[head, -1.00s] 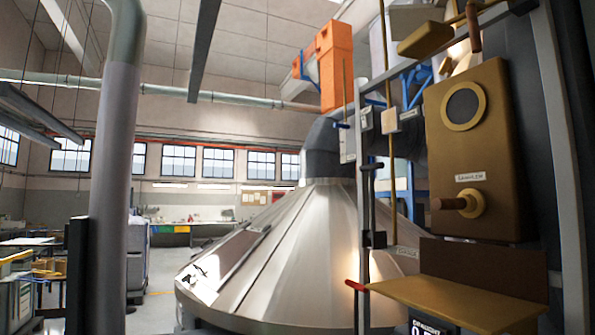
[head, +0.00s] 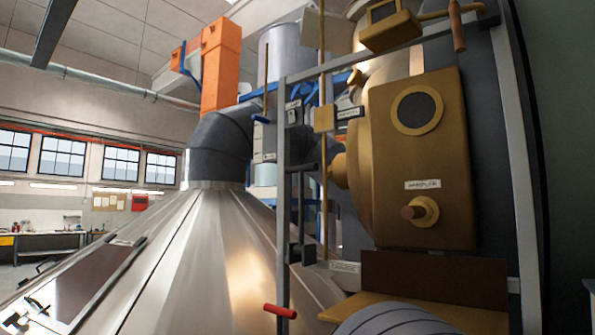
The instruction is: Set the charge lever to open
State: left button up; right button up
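A red-handled lever (head: 280,311) sticks out low at the left upright of the grey frame, in the lower middle of the head view. A small label plate (head: 345,267) sits on the frame above and to the right of it; its print is too small to read surely. I cannot tell for sure whether this red handle is the charge lever, nor which position it marks. A blue-tipped handle (head: 262,119) on a thin rod is higher up. A brown-tipped knob (head: 421,211) sits on the brass panel under its own label. Neither of my grippers is in view.
The brass panel (head: 450,150) with a round dark window stands at the right, above a brass shelf (head: 345,308). The grey frame (head: 283,180) stands in front. A large metal cone (head: 190,255) fills the lower left. A rounded grey striped part covers the bottom right of centre.

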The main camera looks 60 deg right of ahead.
aim_at(300, 169)
jog(key=z, duration=0.45)
jog(key=i, duration=0.7)
jog(key=z, duration=0.75)
